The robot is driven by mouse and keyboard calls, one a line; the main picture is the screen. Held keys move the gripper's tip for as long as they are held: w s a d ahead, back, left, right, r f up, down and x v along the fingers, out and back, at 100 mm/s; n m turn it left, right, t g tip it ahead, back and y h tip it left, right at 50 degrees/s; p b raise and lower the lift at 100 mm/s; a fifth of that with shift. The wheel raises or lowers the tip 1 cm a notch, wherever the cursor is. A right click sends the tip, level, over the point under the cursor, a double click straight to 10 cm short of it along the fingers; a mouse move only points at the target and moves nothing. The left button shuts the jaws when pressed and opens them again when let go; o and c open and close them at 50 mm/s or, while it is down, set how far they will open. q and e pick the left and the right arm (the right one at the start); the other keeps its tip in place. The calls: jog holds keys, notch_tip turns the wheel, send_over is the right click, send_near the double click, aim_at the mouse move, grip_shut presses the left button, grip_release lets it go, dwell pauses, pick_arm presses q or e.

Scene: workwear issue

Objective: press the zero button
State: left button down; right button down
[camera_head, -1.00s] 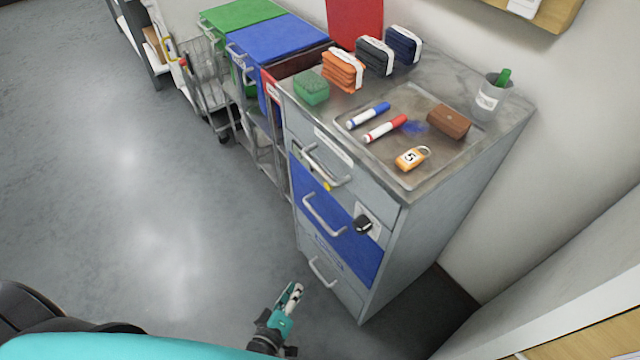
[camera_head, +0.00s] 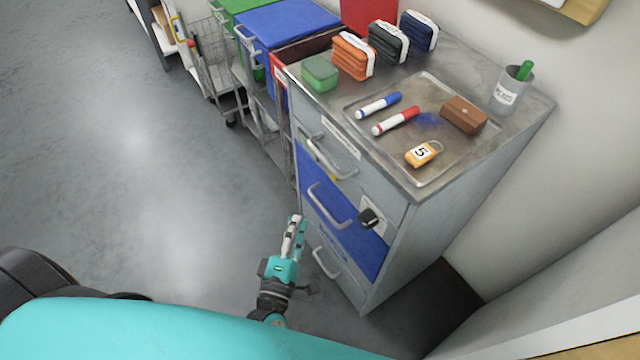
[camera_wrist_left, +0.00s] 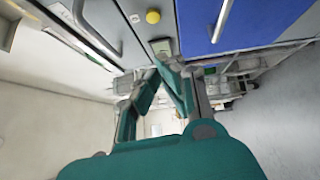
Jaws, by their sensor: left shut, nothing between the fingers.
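A round yellow button (camera_wrist_left: 153,16) shows near the top of the left wrist view, on the grey cabinet front. I cannot read any mark on it. In the head view a small yellow spot (camera_head: 332,177) shows beside the top drawer's handle, partly hidden. My left gripper (camera_head: 297,222) is in front of the cabinet's drawers, shut and empty, its fingers pointing up. In the left wrist view its fingertips (camera_wrist_left: 165,62) meet below the button, apart from it. My right gripper is not in view.
The cabinet (camera_head: 425,225) has drawer handles sticking out, including one on the blue drawer (camera_head: 330,205), and a black knob (camera_head: 370,218). Open floor lies left.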

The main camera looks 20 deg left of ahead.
aim_at(334, 177)
pick_arm(q)
jog(key=w+d+r+p, duration=0.1)
jog(key=w+d, duration=0.1)
jog(key=w, duration=0.9)
jog(key=shift+w, duration=0.1)
jog(key=shift+w+d+r, duration=0.15)
jog(key=shift+w+d, duration=0.4)
jog(key=shift+w, duration=0.15)
